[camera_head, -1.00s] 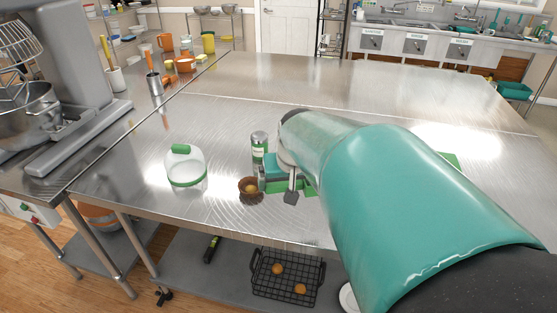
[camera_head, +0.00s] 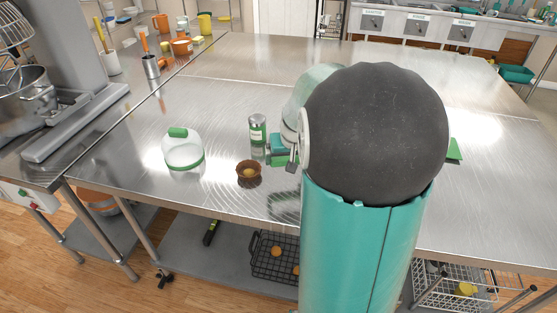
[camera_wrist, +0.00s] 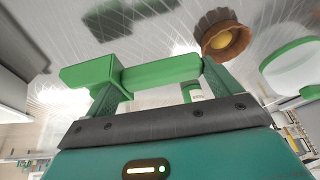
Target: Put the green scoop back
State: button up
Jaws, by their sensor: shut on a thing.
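The green scoop (camera_wrist: 165,72) is between the fingers of my gripper (camera_wrist: 160,78) in the wrist view. The gripper is shut on its bar-like handle, and a blockier green part (camera_wrist: 90,72) sticks out at the left. The scoop is held above the shiny metal table. In the head view my arm hides most of the gripper; only its teal side (camera_head: 282,150) shows, near the can. A dark green reflection lies on the table below it.
A flat green thing (camera_head: 454,150) shows right of my arm.

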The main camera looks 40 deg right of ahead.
jog(key=shift+w+d+f, duration=0.3)
jog(key=shift+f, duration=0.25)
jog(key=shift+w+d+f, duration=0.25)
jog(key=shift+w+f, duration=0.05)
jog(key=shift+f, duration=0.2)
jog(key=shift+w+d+f, duration=0.1)
jog(key=shift+f, duration=1.5)
jog(key=shift+f, duration=0.15)
jog(key=o, duration=1.1)
jog(key=shift+r, duration=0.25)
jog(key=v, duration=1.1)
jog(key=shift+s+r, duration=0.25)
jog(key=shift+r, duration=0.1)
